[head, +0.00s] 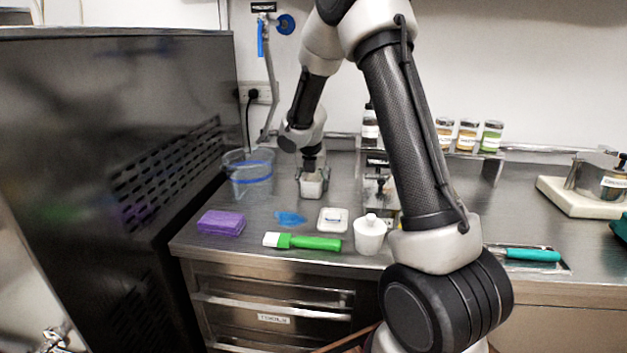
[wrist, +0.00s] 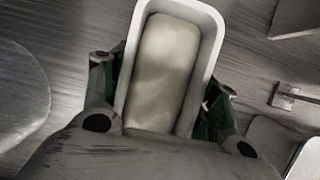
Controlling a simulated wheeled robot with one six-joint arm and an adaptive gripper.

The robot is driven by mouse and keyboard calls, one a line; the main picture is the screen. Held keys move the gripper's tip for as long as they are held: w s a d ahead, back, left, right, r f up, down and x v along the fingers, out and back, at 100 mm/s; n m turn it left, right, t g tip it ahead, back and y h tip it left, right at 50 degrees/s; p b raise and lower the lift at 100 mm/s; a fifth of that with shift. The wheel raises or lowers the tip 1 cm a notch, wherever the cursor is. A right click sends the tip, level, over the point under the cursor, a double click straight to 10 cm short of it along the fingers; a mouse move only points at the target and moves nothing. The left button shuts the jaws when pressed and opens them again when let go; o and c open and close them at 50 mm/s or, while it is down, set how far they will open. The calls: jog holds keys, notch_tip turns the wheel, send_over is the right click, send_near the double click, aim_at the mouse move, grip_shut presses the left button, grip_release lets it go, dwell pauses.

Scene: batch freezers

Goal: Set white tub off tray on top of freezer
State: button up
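A narrow white rectangular tub (wrist: 207,58) with pale cream-coloured contents lies between the two fingers of my gripper (wrist: 162,92) in the wrist view. One finger is close along each long side, and I see no clear gap, but contact is unclear. In the head view the tub (head: 311,188) is at the back left of the steel counter, directly below my gripper (head: 312,170), which points down. Its base looks on or very near the counter. I cannot make out a tray under it. A tall dark steel freezer cabinet (head: 110,110) stands at the left.
A clear container with a blue band (head: 247,175) stands left of the tub. In front lie a purple block (head: 221,223), a blue piece (head: 290,218), a small white dish (head: 333,219), a green-handled brush (head: 315,243) and a lidded white jar (head: 369,238). Spice jars (head: 467,135) stand behind.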

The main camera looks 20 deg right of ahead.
jog(key=o, duration=0.4)
jog(key=shift+o, duration=0.2)
